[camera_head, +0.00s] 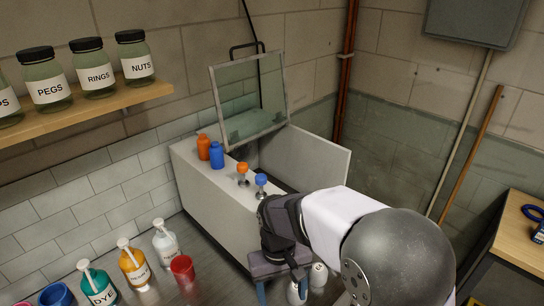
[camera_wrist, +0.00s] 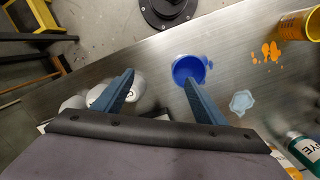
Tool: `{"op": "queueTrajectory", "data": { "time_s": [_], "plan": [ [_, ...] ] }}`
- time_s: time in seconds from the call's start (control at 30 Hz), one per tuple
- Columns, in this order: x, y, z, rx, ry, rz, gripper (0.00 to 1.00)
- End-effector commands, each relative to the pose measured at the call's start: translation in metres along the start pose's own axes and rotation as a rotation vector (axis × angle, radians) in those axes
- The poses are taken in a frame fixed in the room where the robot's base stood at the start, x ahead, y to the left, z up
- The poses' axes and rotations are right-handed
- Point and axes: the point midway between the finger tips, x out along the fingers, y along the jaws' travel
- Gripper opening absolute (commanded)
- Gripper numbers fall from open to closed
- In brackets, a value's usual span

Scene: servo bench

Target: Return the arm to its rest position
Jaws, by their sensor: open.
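My gripper (camera_head: 282,285) hangs over the metal bench at the lower middle of the head view, with its blue fingers pointing down. In the wrist view my gripper (camera_wrist: 159,78) shows its two fingers spread apart with nothing between them. I cannot tell whether the fingers touch anything.
A grey box (camera_head: 205,205) with a raised glass lid (camera_head: 250,98) stands behind the arm. Dye bottles (camera_head: 133,265) and a red cup (camera_head: 183,273) line the bench at left. Jars (camera_head: 92,68) sit on a wooden shelf (camera_head: 75,117). Orange splashes (camera_wrist: 266,52) mark the bench.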

Motion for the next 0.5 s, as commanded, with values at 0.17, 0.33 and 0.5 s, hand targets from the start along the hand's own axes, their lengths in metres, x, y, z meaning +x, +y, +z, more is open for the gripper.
{"op": "queueTrajectory", "data": {
  "time_s": [0.17, 0.33, 0.5],
  "plan": [
    [0.023, 0.053, 0.047, 0.122, 0.039, -0.032, 0.65],
    [0.044, 0.081, 0.090, 0.214, 0.074, -0.048, 0.65],
    [0.056, 0.091, 0.115, 0.260, 0.091, -0.054, 0.65]
  ]
}}
